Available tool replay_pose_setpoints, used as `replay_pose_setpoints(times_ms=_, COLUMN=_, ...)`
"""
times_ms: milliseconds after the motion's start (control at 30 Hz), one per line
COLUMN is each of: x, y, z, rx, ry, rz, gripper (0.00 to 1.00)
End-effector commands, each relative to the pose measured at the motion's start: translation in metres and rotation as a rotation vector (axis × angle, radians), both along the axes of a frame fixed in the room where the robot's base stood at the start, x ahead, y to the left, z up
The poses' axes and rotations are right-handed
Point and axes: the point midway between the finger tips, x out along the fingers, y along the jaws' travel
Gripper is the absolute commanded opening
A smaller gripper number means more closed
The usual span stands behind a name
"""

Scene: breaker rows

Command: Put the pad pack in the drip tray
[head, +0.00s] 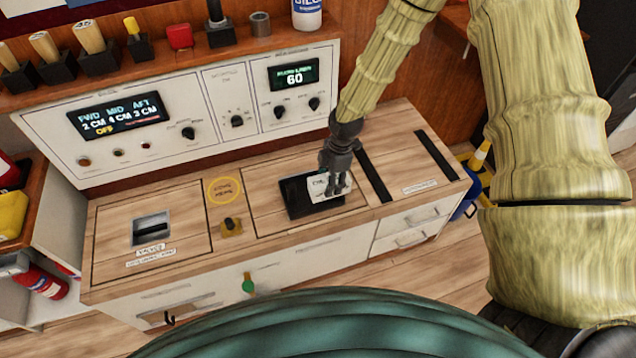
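The drip tray appears to be the black, shallow rectangular tray (297,199) on the wooden counter, right of the counter's middle. A small white piece with dark lettering, which looks like the pad pack (316,187), shows over the tray's right part. My gripper (337,191) points down at the tray's right side, with its fingers at the right edge of the white pack. The fingers overlap the pack in the picture. I cannot tell whether they grip it, or whether the pack rests on the tray or hangs just above it.
A control panel (190,115) with knobs and displays stands behind the counter (270,226). Black slots (374,176) lie right of the tray. A recessed latch (152,229) and a small yellow-based knob (231,224) are to the left. Brushes (88,37) stand on the upper shelf.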

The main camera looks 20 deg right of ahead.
Motion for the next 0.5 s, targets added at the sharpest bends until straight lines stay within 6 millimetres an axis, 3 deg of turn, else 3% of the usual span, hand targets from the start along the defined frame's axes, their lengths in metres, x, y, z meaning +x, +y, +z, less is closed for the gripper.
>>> replay_pose_setpoints(times_ms=200, x=0.026, y=0.024, z=-0.004, rx=-0.001, ry=0.000, rz=0.000, gripper=0.21)
replay_pose_setpoints(times_ms=500, x=0.032, y=0.030, z=-0.015, rx=0.000, ry=0.001, rz=-0.002, gripper=0.21)
